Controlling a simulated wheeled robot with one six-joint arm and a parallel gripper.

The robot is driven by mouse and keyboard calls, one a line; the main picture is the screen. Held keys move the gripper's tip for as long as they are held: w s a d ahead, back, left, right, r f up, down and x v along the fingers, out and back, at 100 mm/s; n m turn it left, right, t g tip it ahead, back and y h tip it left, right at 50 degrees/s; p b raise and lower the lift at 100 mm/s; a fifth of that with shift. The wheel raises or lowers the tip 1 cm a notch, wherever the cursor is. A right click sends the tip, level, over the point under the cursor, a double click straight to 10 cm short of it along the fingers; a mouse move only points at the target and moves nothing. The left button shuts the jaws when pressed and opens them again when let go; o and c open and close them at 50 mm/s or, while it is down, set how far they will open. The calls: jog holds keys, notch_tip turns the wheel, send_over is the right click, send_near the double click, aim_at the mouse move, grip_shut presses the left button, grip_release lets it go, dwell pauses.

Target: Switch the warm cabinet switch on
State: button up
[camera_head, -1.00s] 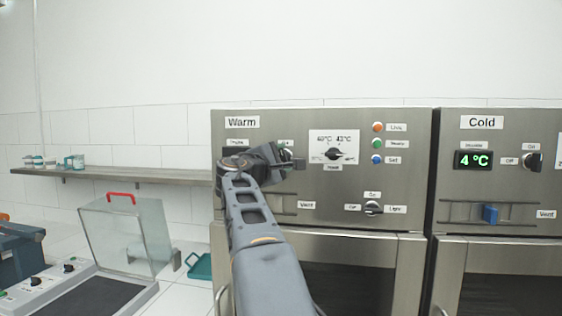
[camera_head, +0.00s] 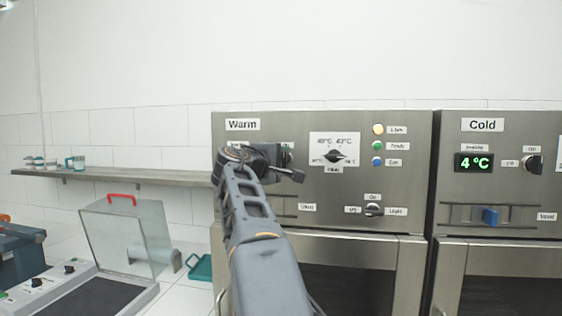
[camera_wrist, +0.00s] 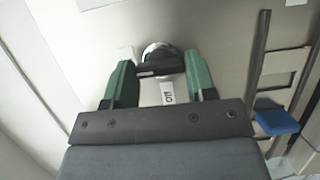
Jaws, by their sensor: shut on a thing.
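The warm cabinet (camera_head: 320,120) has a steel front with a "Warm" label. Its switch (camera_wrist: 160,58) is a dark knob on a round silver base in the wrist view, with an "Off" label (camera_wrist: 168,94) beside it. My gripper (camera_wrist: 161,75) has its green fingers on either side of the knob and is shut on it. In the head view my gripper (camera_head: 287,164) is against the upper left of the warm panel and hides the switch. An orange lamp (camera_head: 378,129) on the panel looks bright and pale.
A temperature dial (camera_head: 334,156) and a light knob (camera_head: 374,209) are to the right of my gripper. The cold cabinet (camera_head: 500,130) stands at the right. A blue vent slider (camera_wrist: 276,117) shows in the wrist view. A wall shelf (camera_head: 120,177) is at the left.

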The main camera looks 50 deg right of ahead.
jog(key=o, duration=0.9)
jog(key=shift+o, duration=0.2)
jog(key=s+a+b, duration=0.2)
jog(key=a+b, duration=0.1)
jog(key=a, duration=1)
jog(key=shift+s+a, duration=0.15)
jog(key=shift+a, duration=0.15)
